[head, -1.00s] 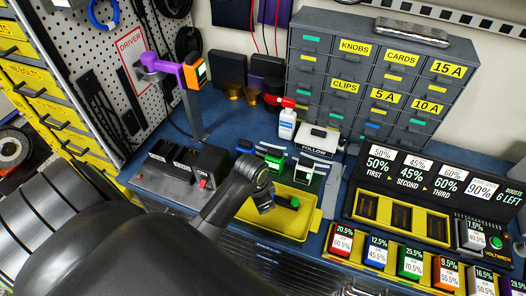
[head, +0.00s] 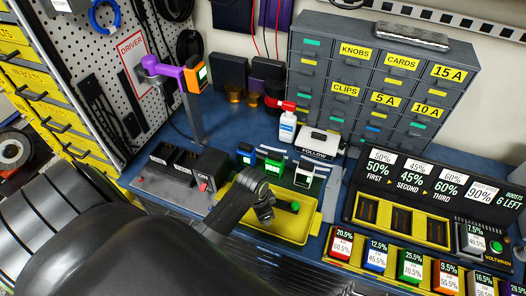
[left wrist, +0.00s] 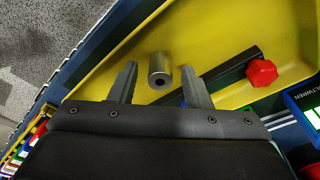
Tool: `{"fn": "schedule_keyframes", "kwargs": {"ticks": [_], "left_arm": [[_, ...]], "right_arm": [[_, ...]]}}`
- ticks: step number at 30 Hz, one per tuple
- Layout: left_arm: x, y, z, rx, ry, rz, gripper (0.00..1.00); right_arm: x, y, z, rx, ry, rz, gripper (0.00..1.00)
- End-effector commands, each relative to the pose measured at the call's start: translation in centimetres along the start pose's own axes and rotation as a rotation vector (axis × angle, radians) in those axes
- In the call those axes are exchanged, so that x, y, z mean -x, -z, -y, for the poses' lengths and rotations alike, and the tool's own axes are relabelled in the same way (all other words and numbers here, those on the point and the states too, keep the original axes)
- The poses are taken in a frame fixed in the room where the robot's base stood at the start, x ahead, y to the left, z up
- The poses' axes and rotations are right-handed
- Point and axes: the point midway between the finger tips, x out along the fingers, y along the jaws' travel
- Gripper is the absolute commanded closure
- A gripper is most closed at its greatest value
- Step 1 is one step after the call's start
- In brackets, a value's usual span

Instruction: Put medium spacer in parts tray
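The parts tray (head: 238,228) is a shallow yellow tray on the blue bench in the head view. Its yellow floor (left wrist: 215,55) fills much of the left wrist view. My left gripper (head: 265,214) is over the tray, and its fingers (left wrist: 159,72) show open in the left wrist view. A grey metal cylinder with a hole in its end, the spacer (left wrist: 160,66), sits between the fingertips, with a visible gap on each side. I cannot tell whether it rests on the tray floor. The head view does not show it clearly. My right gripper is out of view.
A dark bar with a red hex knob (left wrist: 262,72) lies in the tray beside the right finger. A green piece (head: 294,206) shows in the tray. Several small coloured units stand behind it. A grey device (head: 180,175) is left, a black panel (head: 400,203) right.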

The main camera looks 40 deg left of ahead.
Motion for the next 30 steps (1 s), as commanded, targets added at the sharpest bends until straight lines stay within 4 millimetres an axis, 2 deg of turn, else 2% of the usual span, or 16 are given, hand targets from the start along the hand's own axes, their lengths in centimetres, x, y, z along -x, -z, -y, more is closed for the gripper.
{"fn": "schedule_keyframes", "kwargs": {"ticks": [5, 11, 14, 24, 30], "left_arm": [[0.1, 0.0, 0.0, 0.000, 0.000, 0.000, 0.56], [1.0, 0.1, 0.1, 0.000, 0.002, -0.002, 0.56], [2.2, 0.1, 0.1, 0.000, 0.003, -0.003, 0.56], [8.2, 0.1, 0.1, -0.002, 0.005, -0.004, 0.56], [11.0, 0.1, 0.1, -0.002, 0.004, -0.003, 0.56]], "right_arm": [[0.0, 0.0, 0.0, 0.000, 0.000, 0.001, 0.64], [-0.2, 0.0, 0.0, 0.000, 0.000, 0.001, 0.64], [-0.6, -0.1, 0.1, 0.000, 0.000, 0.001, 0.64], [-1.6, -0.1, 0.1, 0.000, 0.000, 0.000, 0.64], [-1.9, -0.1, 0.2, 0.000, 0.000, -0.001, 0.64]]}}
